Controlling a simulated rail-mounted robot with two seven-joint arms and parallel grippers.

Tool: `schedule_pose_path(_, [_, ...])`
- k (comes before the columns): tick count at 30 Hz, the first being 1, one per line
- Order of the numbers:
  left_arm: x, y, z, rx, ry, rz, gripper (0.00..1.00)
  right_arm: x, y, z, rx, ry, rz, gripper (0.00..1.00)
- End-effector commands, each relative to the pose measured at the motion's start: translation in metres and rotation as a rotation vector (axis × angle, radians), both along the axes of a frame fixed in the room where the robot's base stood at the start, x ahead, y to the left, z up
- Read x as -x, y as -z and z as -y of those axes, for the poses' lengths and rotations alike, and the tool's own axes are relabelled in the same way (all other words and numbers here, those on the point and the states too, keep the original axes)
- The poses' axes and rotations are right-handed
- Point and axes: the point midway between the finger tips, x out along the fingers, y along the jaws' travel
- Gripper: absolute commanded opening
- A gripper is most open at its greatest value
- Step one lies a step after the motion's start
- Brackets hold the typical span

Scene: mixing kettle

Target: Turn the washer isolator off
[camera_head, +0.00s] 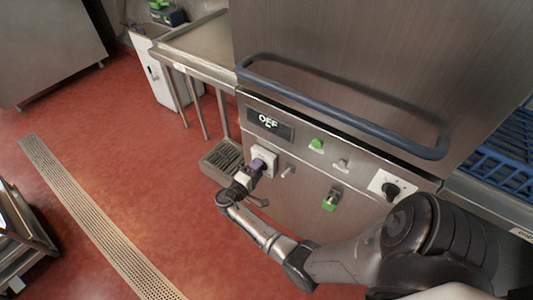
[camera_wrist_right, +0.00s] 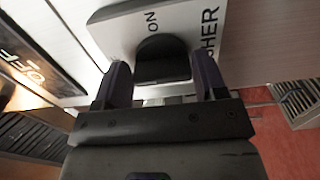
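The washer isolator is a white plate (camera_wrist_right: 118,32) with a black knob (camera_wrist_right: 162,62) and the printing "ON" and "…SHER" in the right wrist view. In the head view its pale box (camera_head: 265,158) sits on the steel front panel, below the display (camera_head: 269,122) that reads "OFF". My right gripper (camera_head: 255,168) is at it and covers the knob there. The knob's pointing direction is hard to tell. My left gripper is not in view.
A blue bar handle (camera_head: 340,115) spans the machine above the panel. Nearby are a green button (camera_head: 317,144), a green switch (camera_head: 331,201), a small lever (camera_head: 288,171) and another black rotary knob (camera_head: 390,189).

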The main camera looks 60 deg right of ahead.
Motion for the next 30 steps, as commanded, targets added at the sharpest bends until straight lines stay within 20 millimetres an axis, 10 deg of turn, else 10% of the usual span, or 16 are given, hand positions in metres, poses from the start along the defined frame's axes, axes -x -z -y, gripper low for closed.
schedule_pose_path(7, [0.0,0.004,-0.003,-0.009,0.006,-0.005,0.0,0.0,0.002,0.0,0.0,0.0,0.004,0.87])
schedule_pose_path(30, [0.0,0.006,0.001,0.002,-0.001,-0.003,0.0,-0.011,0.002,-0.056,-0.002,-0.002,0.006,0.87])
